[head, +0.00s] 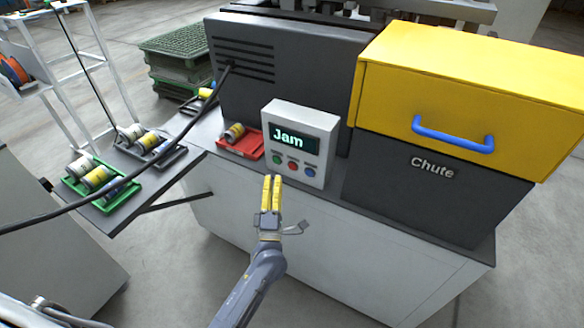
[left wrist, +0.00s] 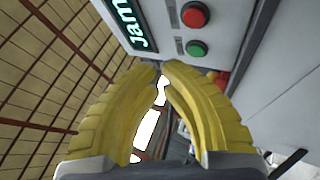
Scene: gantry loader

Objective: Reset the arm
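A white control box (head: 301,120) stands on the machine's ledge, and its display (head: 291,138) reads "Jam". Below the display are a green button (head: 277,160), a red button (head: 293,165) and a blue button (head: 310,172). My left gripper (head: 272,180) has yellow fingers and is in front of the box, just below the green button in the head view. In the left wrist view its fingertips (left wrist: 159,66) meet with nothing between them, near the green button (left wrist: 197,48) and the red button (left wrist: 194,15). No contact with a button shows. My right gripper is not in view.
A yellow cover (head: 470,90) with a blue handle (head: 452,135) sits over the chute (head: 430,195) at right. A red tray (head: 245,149) with a can lies left of the box. A green tray (head: 103,186) holds cans. A black cable crosses at left.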

